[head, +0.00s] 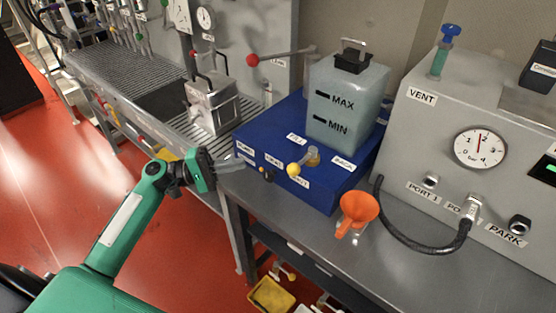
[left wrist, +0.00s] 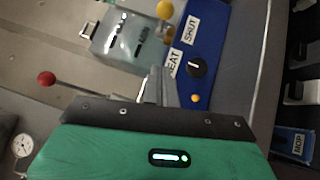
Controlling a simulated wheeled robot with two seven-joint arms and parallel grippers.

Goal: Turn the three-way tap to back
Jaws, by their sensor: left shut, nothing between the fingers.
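The three-way tap (head: 312,157) is a brass fitting on the blue box, below the tank. Its handle ends in a yellow ball (head: 294,170) and points toward the front left, near the SHUT label (head: 300,182). The BACK label (head: 343,162) is right of the tap and the FILL label (head: 295,138) behind it. My left gripper (head: 238,163) is shut and empty at the box's left front corner, apart from the tap. In the left wrist view its fingers (left wrist: 160,87) are together; the yellow ball (left wrist: 165,9) shows at the top edge. My right gripper is not seen.
A translucent tank (head: 345,105) with MAX and MIN marks stands on the blue box (head: 325,198). An orange funnel (head: 358,209) and a black hose (head: 420,246) are to the right. A red-ball lever (head: 252,60) and a metal canister (head: 212,108) are behind my gripper.

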